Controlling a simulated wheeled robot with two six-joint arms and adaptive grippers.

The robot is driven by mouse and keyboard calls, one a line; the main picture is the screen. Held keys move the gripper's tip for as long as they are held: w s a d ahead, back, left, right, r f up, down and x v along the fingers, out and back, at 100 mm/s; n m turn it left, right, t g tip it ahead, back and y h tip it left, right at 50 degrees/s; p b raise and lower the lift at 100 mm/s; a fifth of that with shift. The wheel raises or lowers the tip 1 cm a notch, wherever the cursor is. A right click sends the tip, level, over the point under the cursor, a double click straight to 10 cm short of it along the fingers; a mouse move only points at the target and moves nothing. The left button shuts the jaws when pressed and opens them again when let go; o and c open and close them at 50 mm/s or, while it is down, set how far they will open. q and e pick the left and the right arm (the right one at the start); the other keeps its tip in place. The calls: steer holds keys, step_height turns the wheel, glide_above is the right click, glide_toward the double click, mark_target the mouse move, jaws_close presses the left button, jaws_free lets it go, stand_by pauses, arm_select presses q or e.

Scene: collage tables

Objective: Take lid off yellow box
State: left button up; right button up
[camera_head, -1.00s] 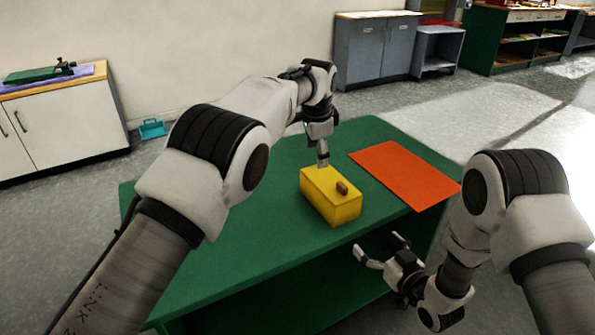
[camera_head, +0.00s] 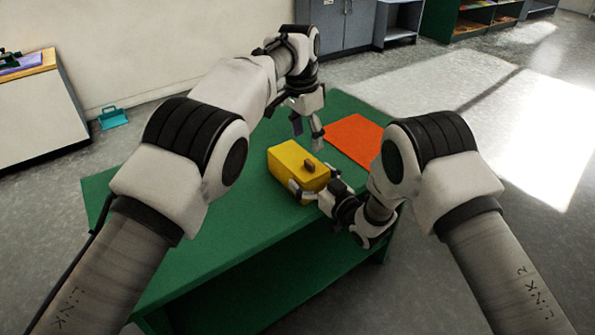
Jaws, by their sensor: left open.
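The yellow box (camera_head: 283,171) stands on the green table, with its lid (camera_head: 290,154) on top and a small brown knob (camera_head: 309,165) on the lid. My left gripper (camera_head: 307,134) is open and empty, above and just behind the box, pointing down. My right gripper (camera_head: 315,183) is at the near right end of the box. Its fingers are spread, one at each side of that end. I cannot tell whether they press on the box. The box's lower right part is partly hidden by this gripper.
The green table (camera_head: 200,235) is clear to the left of the box. A flat orange sheet (camera_head: 355,138) lies on the table behind and right of the box. Cabinets (camera_head: 345,25) stand along the back wall, away from the table.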

steer(key=c, duration=1.1)
steer(key=o, duration=1.2)
steer(key=shift+o, duration=0.2)
